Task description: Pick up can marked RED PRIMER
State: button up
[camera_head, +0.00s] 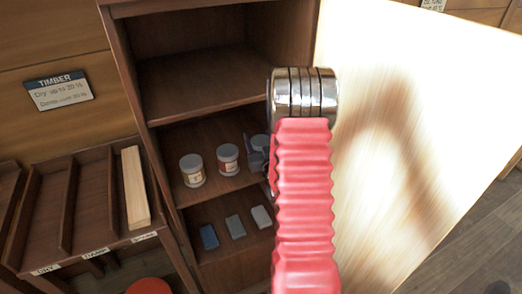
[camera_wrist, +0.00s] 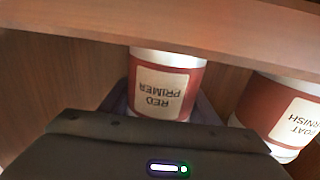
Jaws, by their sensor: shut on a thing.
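The can marked RED PRIMER (camera_wrist: 165,88) shows in the wrist view, white with a red band and a cream label that reads upside down. My gripper (camera_wrist: 163,108) is shut on it, with a dark finger on each side. In the head view my gripper (camera_head: 257,157) is at the middle shelf of the cabinet, largely hidden by my arm. The can (camera_head: 261,141) shows there only in part, at the right end of a row of cans. I cannot tell whether it touches the shelf.
A can labelled in part "COAT" (camera_wrist: 287,112) stands close beside it. Two white-lidded cans (camera_head: 192,170) (camera_head: 228,160) stand on the middle shelf (camera_head: 210,195). Several small blocks (camera_head: 235,226) lie below. An open door (camera_head: 420,130) bounds the right; a timber rack (camera_head: 75,215) stands left.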

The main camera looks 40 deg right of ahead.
jog(key=shift+r, duration=0.1)
jog(key=shift+w+a+r, duration=0.1)
jog(key=shift+a+r, duration=0.1)
jog(key=shift+r, duration=0.2)
notch_tip(320, 180, up, 10)
jog(key=w+a, duration=0.2)
jog(key=a, duration=0.7)
jog(key=w+a, duration=0.3)
jog(key=a, duration=0.6)
jog(key=shift+w+a+r, duration=0.25)
jog(key=shift+a, duration=0.15)
